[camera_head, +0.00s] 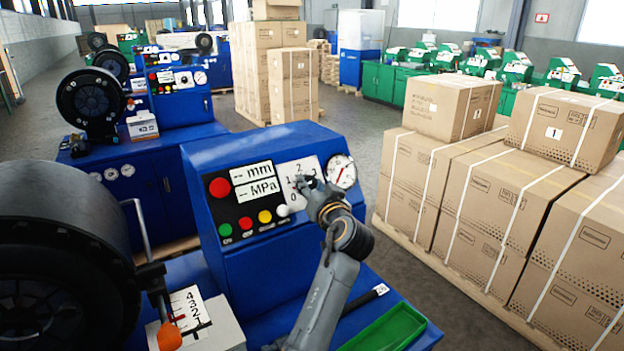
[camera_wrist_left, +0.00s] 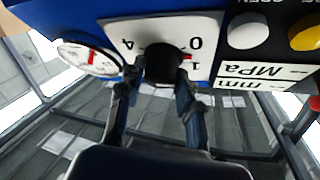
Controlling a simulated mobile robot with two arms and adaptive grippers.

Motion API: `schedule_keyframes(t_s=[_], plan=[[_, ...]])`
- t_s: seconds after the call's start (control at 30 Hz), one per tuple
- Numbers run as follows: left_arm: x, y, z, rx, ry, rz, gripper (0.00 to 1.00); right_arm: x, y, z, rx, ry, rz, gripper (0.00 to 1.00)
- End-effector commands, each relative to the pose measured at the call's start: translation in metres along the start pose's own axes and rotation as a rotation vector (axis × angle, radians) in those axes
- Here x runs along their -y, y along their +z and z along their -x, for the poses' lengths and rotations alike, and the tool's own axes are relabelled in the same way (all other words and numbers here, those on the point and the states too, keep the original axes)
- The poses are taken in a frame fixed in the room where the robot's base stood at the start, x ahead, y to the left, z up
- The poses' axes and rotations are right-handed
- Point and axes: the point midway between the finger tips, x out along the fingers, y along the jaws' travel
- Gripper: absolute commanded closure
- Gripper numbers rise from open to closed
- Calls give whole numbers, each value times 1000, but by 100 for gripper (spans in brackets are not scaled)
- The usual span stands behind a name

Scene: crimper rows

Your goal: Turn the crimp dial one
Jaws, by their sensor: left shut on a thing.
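The crimp dial is a black knob (camera_wrist_left: 165,64) on a white number plate (camera_head: 292,172) on the front of the blue machine. My left gripper (camera_head: 312,190) is at the plate and hides the knob in the head view. In the left wrist view its two fingers (camera_wrist_left: 160,80) are closed on the knob, one on each side. A small red mark shows at the knob's edge, near the printed 0 and 1. The plate's 4 shows on the other side. My right gripper is in neither view.
A pressure gauge (camera_head: 342,171) sits right of the plate. A display panel (camera_head: 255,182) with coloured buttons is on its left. A green tray (camera_head: 388,329) lies in front. Strapped cartons (camera_head: 500,205) stand at the right, across an aisle.

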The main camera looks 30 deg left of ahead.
Motion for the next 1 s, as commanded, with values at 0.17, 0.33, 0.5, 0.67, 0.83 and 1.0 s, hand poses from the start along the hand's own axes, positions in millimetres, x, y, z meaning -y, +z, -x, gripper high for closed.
schedule_keyframes(t_s=[0.17, 0.33, 0.5, 0.67, 0.83, 1.0], plan=[[2, -2, 0, -2, 22, -37, 97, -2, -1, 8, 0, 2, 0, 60], [2, -2, 0, -3, 30, -47, 97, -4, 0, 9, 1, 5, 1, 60], [2, -2, 0, -4, 30, -47, 97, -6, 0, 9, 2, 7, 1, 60], [2, -2, 0, -4, 29, -47, 57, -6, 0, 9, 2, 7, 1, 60], [1, -1, 0, -3, 30, -47, 42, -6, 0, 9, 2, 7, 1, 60], [1, -1, 0, -1, 31, -47, 42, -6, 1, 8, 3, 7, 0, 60]])
